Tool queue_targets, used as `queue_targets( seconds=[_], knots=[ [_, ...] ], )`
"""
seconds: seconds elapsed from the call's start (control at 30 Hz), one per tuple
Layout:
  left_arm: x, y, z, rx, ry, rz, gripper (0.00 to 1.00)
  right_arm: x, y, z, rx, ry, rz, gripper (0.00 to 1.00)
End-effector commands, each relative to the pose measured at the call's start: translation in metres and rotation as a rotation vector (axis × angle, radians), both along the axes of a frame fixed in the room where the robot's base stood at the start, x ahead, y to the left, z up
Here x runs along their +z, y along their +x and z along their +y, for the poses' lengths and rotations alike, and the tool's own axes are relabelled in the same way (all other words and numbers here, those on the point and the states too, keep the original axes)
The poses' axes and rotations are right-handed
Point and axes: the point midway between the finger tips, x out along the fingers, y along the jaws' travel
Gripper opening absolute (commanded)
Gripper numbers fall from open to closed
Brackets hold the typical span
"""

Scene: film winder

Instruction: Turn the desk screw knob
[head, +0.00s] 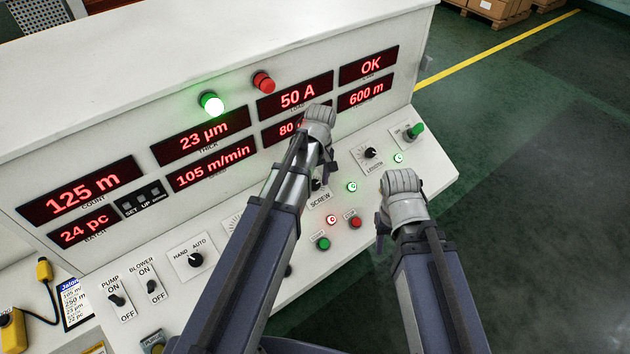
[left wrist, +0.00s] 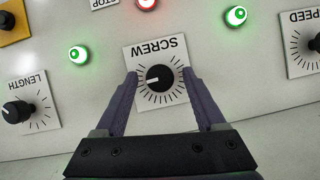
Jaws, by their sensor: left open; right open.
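The screw knob (left wrist: 159,78) is a round black knob with a white pointer line on a white dial plate marked SCREW (left wrist: 157,46). In the left wrist view my left gripper (left wrist: 160,74) is open, with one finger on each side of the knob and gaps between. In the head view the SCREW plate (head: 320,200) shows partly and my left gripper (head: 326,178) covers much of the knob. My right gripper (head: 381,232) is over the panel's right front edge, away from the knob; its fingers are mostly hidden behind its wrist.
The length knob (head: 370,153) is right of the screw dial. Red and green buttons (head: 355,222) and green lamps (head: 351,187) sit close by. Red number displays line the upright face. Open green floor (head: 520,220) is at the right.

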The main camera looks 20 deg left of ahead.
Motion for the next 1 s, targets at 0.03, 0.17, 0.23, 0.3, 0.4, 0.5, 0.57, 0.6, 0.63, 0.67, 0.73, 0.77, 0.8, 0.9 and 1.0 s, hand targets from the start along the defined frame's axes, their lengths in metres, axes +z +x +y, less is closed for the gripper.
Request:
queue_targets(
  seconds=[0.03, 0.17, 0.23, 0.3, 0.4, 0.5, 0.57, 0.6, 0.63, 0.67, 0.73, 0.77, 0.8, 0.9, 1.0],
  knots=[
    [0.002, 0.000, 0.000, 0.000, 0.000, 0.000, 0.72, 0.002, 0.000, 0.000, 0.000, 0.000, 0.000, 0.50],
    [0.010, 0.000, 0.000, 0.000, 0.000, 0.000, 0.72, 0.010, 0.000, 0.000, 0.001, 0.000, 0.000, 0.50],
    [0.016, 0.001, 0.000, 0.000, 0.000, 0.000, 0.72, 0.016, 0.000, 0.000, 0.001, 0.000, 0.001, 0.50],
    [0.024, 0.001, -0.001, 0.000, 0.000, 0.000, 0.72, 0.024, 0.000, 0.000, 0.002, 0.000, 0.001, 0.50],
    [0.037, 0.002, -0.001, 0.000, 0.000, 0.000, 0.72, 0.037, 0.000, 0.000, 0.003, 0.000, 0.001, 0.50],
    [0.052, 0.002, -0.002, 0.000, 0.000, 0.000, 0.72, 0.052, 0.000, 0.000, 0.004, -0.001, 0.002, 0.50],
    [0.060, 0.003, -0.002, 0.000, 0.000, 0.000, 0.72, 0.060, -0.001, 0.000, 0.005, 0.000, 0.002, 0.50],
    [0.065, 0.003, -0.002, 0.000, 0.000, 0.000, 0.72, 0.065, -0.001, 0.000, 0.005, -0.001, 0.003, 0.50],
    [0.068, 0.003, -0.003, 0.000, 0.000, 0.000, 0.72, 0.068, -0.001, 0.000, 0.004, -0.001, 0.003, 0.50],
    [0.071, 0.003, -0.003, 0.000, 0.000, 0.000, 0.72, 0.071, -0.001, 0.000, 0.004, -0.001, 0.003, 0.50],
    [0.076, 0.003, -0.003, 0.000, 0.000, 0.000, 0.72, 0.076, -0.001, 0.000, 0.003, -0.001, 0.003, 0.50],
    [0.077, 0.004, -0.003, 0.000, 0.000, 0.000, 0.72, 0.077, -0.001, 0.000, 0.002, -0.001, 0.003, 0.50],
    [0.078, 0.004, -0.003, 0.000, 0.000, 0.000, 0.72, 0.078, -0.001, 0.000, 0.002, -0.001, 0.003, 0.50],
    [0.078, 0.004, -0.003, 0.000, 0.000, 0.000, 0.72, 0.078, -0.001, 0.000, 0.002, 0.000, 0.003, 0.50],
    [0.077, 0.004, -0.003, 0.000, 0.000, 0.000, 0.72, 0.077, -0.001, 0.000, 0.002, 0.000, 0.003, 0.50]
  ],
)
